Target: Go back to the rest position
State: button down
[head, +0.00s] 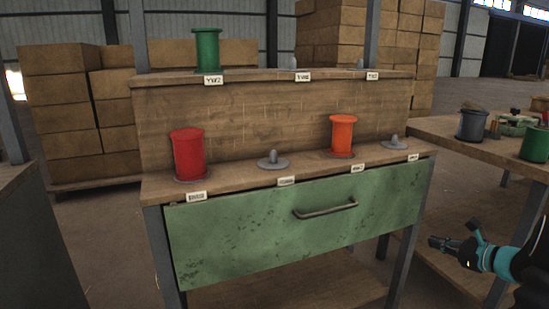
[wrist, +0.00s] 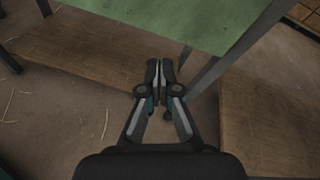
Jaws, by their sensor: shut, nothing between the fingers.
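My gripper (head: 440,243) is at the lower right in the head view, in front of and to the right of the shelf bench, apart from everything. In the wrist view my gripper (wrist: 159,72) points down past the bench's green drawer front (wrist: 175,20), with its fingers together and nothing between them. The bench (head: 415,157) carries a red spool (head: 188,154) and an orange spool (head: 342,135) on its lower ledge. A green spool (head: 207,49) stands on the upper shelf.
Empty pegs (head: 273,160) show on the lower ledge. A side table (head: 455,133) at the right holds a grey spool (head: 472,125) and another green spool (head: 535,145). Stacked boxes (head: 66,95) stand behind. Open floor lies between bench and side table.

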jog(key=s+a+f+n+g+h, duration=0.25)
jog(key=s+a+n+g, duration=0.65)
jog(key=s+a+n, duration=0.65)
jog(key=s+a+r+n+h, duration=0.2)
jog(key=s+a+r+n, duration=0.2)
jog(key=s+a, duration=0.3)
jog(key=s+a+r+n+t+h+p, duration=0.1)
jog(key=s+a+r+n+h, duration=0.1)
jog(key=s+a+r+n, duration=0.3)
jog(key=s+a+n, duration=0.2)
jog(key=s+a, duration=0.1)
jog(key=shift+t, duration=0.3)
